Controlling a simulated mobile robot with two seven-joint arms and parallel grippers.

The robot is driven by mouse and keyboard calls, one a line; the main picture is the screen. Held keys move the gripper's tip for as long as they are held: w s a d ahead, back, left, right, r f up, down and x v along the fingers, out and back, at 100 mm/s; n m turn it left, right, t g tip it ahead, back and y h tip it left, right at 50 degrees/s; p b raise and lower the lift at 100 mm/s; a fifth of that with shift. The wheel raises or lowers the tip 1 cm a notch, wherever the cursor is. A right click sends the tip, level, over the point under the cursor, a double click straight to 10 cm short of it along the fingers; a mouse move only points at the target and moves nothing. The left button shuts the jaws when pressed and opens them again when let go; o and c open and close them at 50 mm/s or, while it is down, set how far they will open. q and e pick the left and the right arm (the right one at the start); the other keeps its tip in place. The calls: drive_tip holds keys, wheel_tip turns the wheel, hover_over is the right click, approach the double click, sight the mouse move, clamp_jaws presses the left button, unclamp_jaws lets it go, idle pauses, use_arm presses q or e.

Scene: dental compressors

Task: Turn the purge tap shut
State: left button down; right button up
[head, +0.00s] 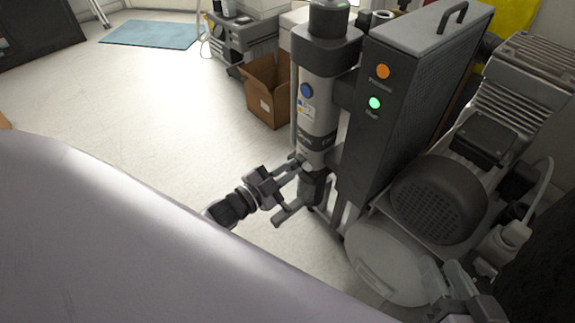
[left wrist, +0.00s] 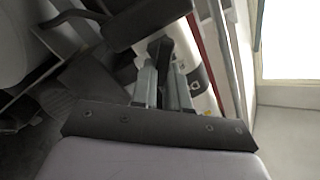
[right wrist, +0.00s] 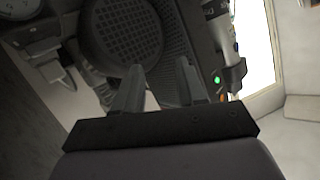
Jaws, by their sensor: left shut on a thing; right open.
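The grey and black filter column (head: 318,95) stands upright beside the tall dark cabinet (head: 400,95). My left gripper (head: 292,170) is at the column's lower part, its fingers pointing at it. In the left wrist view its fingers (left wrist: 165,85) are closed on a small dark piece (left wrist: 160,48), which seems to be the purge tap; the fingers hide most of it.
The compressor has a round black grille (head: 438,198) and a ribbed motor (head: 530,85). A pale round tank top (head: 385,262) lies below it. The cabinet shows an orange light (head: 383,71) and a green light (head: 375,103). An open cardboard box (head: 266,92) stands behind; floor to the left is clear.

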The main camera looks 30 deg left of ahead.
use_arm(q)
drive_tip(key=m, duration=0.6)
drive_tip(key=f+m, duration=0.1)
drive_tip(key=m, duration=0.3)
drive_tip(key=shift+s+d+b, duration=0.15)
drive_tip(key=shift+d+b, duration=0.1)
drive_tip(key=shift+b, duration=0.15)
use_arm(e)
drive_tip(key=shift+d+f, duration=0.15)
drive_tip(key=shift+d, duration=0.05)
use_arm(q)
drive_tip(key=shift+f, duration=0.1)
use_arm(e)
drive_tip(key=shift+s, duration=0.15)
use_arm(q)
drive_tip(key=c, duration=1.1)
unclamp_jaws()
drive_tip(key=p+v, duration=0.2)
drive_tip(key=v, duration=0.5)
use_arm(e)
drive_tip(key=shift+w+a+g, duration=0.2)
drive_tip(key=shift+a+g, duration=0.1)
drive_tip(key=shift+a, duration=0.4)
